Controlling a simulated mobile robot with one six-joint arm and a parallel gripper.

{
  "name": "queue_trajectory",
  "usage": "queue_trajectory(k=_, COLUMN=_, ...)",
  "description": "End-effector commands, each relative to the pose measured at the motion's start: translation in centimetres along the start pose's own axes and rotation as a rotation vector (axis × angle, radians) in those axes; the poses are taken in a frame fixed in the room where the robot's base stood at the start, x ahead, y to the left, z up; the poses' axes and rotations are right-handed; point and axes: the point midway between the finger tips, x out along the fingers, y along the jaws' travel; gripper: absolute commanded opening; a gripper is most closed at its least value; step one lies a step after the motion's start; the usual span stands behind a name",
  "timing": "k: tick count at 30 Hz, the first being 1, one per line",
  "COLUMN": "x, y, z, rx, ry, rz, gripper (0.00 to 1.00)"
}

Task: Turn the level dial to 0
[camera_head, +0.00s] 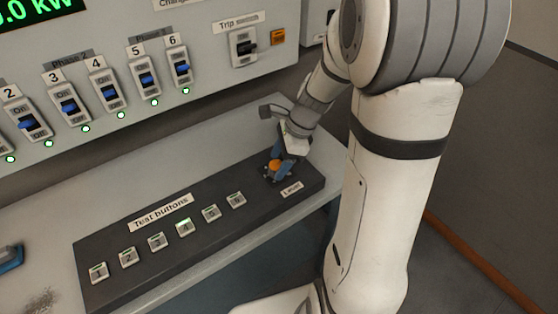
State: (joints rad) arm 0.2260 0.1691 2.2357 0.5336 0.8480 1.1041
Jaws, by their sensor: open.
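The level dial (274,166) is a small knob with an orange top, at the right end of the dark button panel (110,239). A label reading "Level" (291,190) sits just in front of it. My gripper (279,172) reaches down from the upper right, with its blue fingertips low around the dial. The jaws are open, and I cannot tell whether they touch the dial. The dial's scale and pointer are too small and partly hidden to read.
Behind stands a grey wall panel with blue switches (109,93), a trip switch (243,47) and a green display (38,12). A blue object (10,258) lies at the left edge.

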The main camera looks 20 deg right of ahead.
Motion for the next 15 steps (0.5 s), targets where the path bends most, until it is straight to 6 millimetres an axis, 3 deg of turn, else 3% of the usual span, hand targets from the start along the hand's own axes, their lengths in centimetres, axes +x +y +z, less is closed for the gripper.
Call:
queue_trajectory(k=10, x=0.51, y=0.03, z=0.05, rx=-0.002, ry=0.000, rz=0.000, gripper=0.58)
queue_trajectory(k=15, x=0.50, y=0.03, z=0.06, rx=-0.003, ry=0.000, rz=0.000, gripper=0.44)
